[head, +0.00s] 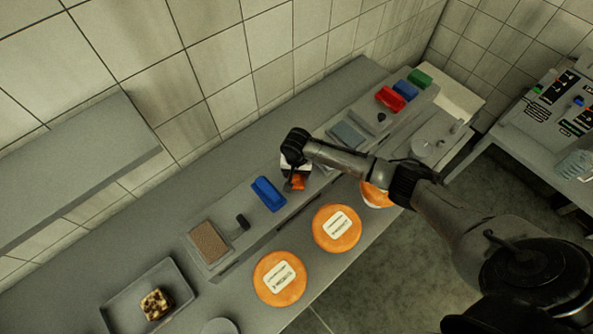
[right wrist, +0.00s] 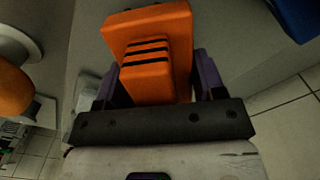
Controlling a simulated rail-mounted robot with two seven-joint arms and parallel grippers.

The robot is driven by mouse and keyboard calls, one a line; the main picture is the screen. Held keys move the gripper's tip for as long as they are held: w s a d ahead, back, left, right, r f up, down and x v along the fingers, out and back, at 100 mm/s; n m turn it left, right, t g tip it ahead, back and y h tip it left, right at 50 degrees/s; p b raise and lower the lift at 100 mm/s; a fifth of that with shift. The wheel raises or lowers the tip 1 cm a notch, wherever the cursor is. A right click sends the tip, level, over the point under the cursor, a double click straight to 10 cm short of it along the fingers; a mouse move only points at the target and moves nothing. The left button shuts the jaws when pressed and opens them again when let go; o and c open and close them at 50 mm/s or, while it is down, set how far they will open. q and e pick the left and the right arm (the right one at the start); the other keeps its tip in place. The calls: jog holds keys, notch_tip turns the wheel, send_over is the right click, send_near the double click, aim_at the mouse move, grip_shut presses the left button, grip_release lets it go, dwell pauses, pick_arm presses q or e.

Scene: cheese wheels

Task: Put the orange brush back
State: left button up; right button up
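The orange brush (right wrist: 148,45) has a block-shaped body with dark stripes and fills the space between the purple fingers of my right gripper (right wrist: 155,72). The fingers look closed against its two sides. In the head view the orange brush (head: 298,183) shows only in part, under my right gripper (head: 294,178), over the grey ledge on the counter. The gripper and wrist hide the rest of it, and I cannot tell whether its underside touches the ledge. My left gripper is not in view.
A blue brush (head: 268,193) sits left of my gripper. Red (head: 390,98), blue (head: 405,89) and green (head: 419,78) blocks stand at the far right. Orange cheese wheels (head: 281,278) lie along the front. A tray (head: 183,286) holds a brown-and-cream piece. Tiled wall stands behind.

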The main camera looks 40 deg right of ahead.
jog(key=o, duration=0.4)
jog(key=shift+r, duration=0.1)
